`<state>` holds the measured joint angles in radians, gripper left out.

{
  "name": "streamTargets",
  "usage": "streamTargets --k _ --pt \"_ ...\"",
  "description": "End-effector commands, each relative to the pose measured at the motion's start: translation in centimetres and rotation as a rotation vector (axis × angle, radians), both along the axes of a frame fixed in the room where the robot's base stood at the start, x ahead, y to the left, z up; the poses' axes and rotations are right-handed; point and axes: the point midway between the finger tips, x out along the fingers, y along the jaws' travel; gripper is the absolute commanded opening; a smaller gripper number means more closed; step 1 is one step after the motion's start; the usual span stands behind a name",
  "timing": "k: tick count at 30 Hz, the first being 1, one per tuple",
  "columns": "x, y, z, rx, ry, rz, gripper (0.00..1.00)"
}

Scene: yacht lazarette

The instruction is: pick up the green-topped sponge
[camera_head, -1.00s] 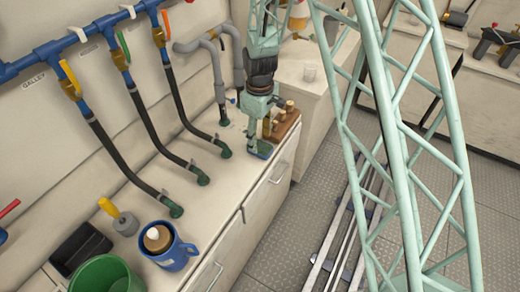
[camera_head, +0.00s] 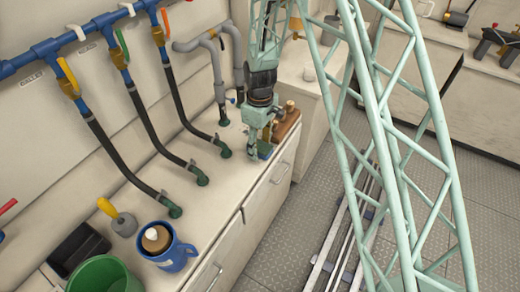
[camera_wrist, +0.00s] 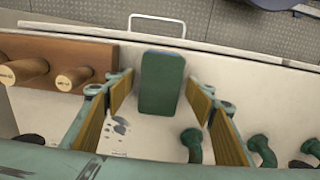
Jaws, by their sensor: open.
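The green-topped sponge (camera_wrist: 162,82) lies on the pale counter near its front edge, with a bluish rim at its far end. In the wrist view it sits between the two spread fingers of my gripper (camera_wrist: 160,100), with a gap on each side. In the head view my gripper (camera_head: 259,145) points down at the far end of the counter. The sponge (camera_head: 265,150) shows there as a small green patch, partly hidden by the fingers. Nothing is held.
A brown wooden block with pegs (camera_wrist: 65,62) stands close to the left finger in the wrist view. Green hose ends (camera_wrist: 192,143) rise from the counter at right. A blue mug (camera_head: 172,250) and green bucket (camera_head: 103,275) stand at the near end.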

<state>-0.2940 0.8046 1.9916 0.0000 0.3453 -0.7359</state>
Motion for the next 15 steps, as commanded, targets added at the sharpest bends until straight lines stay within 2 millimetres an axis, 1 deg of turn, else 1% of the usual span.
streamTargets --k 5,11,15 --pt "0.00 0.00 0.00 0.000 0.000 0.000 0.49" --pt "0.00 0.00 0.00 0.000 0.000 0.000 0.31" --pt "-0.01 0.00 0.00 0.000 0.000 0.000 0.30"
